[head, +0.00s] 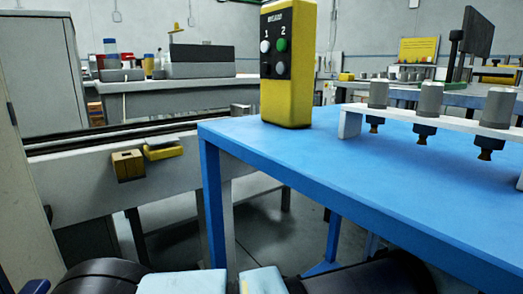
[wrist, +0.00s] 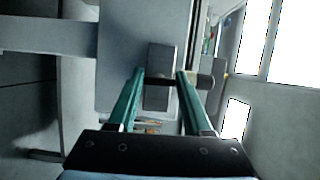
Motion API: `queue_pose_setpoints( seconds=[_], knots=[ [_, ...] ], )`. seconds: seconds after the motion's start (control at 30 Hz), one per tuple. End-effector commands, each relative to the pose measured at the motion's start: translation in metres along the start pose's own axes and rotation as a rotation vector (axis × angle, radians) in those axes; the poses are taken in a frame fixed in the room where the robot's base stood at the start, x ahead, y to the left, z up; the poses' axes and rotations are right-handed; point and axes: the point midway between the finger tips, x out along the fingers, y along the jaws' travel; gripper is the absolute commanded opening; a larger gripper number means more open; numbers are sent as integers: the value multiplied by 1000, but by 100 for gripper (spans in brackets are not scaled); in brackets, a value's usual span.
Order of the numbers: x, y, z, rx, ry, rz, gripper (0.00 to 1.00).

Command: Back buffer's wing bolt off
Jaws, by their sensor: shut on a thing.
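The block may be the wing of the wing bolt, but I cannot tell for sure. A large pale grey panel (wrist: 117,60) stands behind the block. I cannot make out the back buffer, or whether the block is still joined to the panel. My fingers do not show clearly in the head view.
A blue table (head: 330,165) fills the right of the head view. It carries a yellow button box (head: 288,95) and a white rail with several grey cylinders (head: 429,98). A conveyor side (head: 75,172) with a brown block (head: 128,165) and a yellow block (head: 164,152) is at left.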

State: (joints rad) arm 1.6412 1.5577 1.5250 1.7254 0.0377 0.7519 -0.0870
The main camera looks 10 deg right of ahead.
Motion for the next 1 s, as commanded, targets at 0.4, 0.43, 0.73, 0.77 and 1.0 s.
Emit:
queue_pose_setpoints(
  seconds=[0.4,0.43,0.73,0.77,1.0],
  knots=[
    [0,0,0,-140,2,59,0],
    [0,0,0,-144,2,61,0],
    [0,0,0,-152,2,64,0],
    [0,0,0,-152,2,64,0],
    [0,0,0,-151,2,64,62]
  ],
)
